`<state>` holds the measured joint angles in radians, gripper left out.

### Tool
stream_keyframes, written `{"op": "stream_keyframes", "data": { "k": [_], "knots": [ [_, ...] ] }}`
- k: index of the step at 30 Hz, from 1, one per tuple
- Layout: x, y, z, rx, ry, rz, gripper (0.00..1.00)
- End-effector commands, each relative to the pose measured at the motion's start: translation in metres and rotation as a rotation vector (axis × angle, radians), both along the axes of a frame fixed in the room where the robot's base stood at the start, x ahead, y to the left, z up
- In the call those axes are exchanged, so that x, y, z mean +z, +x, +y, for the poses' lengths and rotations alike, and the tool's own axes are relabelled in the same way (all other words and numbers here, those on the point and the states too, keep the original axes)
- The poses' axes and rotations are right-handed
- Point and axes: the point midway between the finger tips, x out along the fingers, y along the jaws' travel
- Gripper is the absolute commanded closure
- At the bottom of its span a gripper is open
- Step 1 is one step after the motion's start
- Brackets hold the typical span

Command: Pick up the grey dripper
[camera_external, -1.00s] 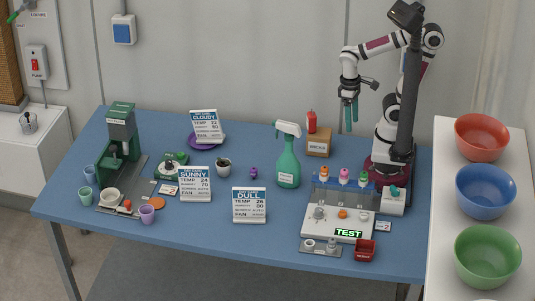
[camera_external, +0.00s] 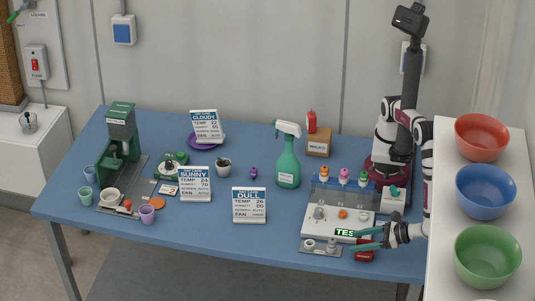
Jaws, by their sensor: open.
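No thing is clearly marked as the grey dripper. A small grey piece (camera_external: 319,212) stands at the left of the white test station (camera_external: 325,227), and small grey-white pieces (camera_external: 309,244) sit on the grey plate (camera_external: 320,251) in front of it. Which of them is the dripper I cannot tell.
A small red box (camera_external: 364,254) lies below my gripper, partly covered. Orange, pink and green-topped pieces (camera_external: 344,175) stand in a row behind the station. A green spray bottle (camera_external: 288,160) stands to the left. A white shelf with bowls (camera_external: 487,257) bounds the right side.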

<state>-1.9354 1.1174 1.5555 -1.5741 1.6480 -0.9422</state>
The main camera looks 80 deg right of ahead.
Motion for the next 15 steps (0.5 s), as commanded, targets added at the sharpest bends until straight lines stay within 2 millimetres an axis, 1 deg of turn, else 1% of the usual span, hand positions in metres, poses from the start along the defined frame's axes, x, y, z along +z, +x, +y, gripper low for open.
{"op": "stream_keyframes", "data": {
  "k": [1,3,7,12,15],
  "knots": [
    [-0.005,0.012,-0.001,-0.005,-0.003,0.000,0.32],
    [-0.010,0.025,-0.001,-0.004,-0.002,0.000,0.32],
    [-0.016,0.039,-0.002,-0.004,-0.001,0.001,0.32],
    [-0.026,0.072,-0.009,-0.007,-0.002,0.001,0.32],
    [-0.031,0.084,-0.009,-0.005,0.000,0.002,0.32]
  ]
}}
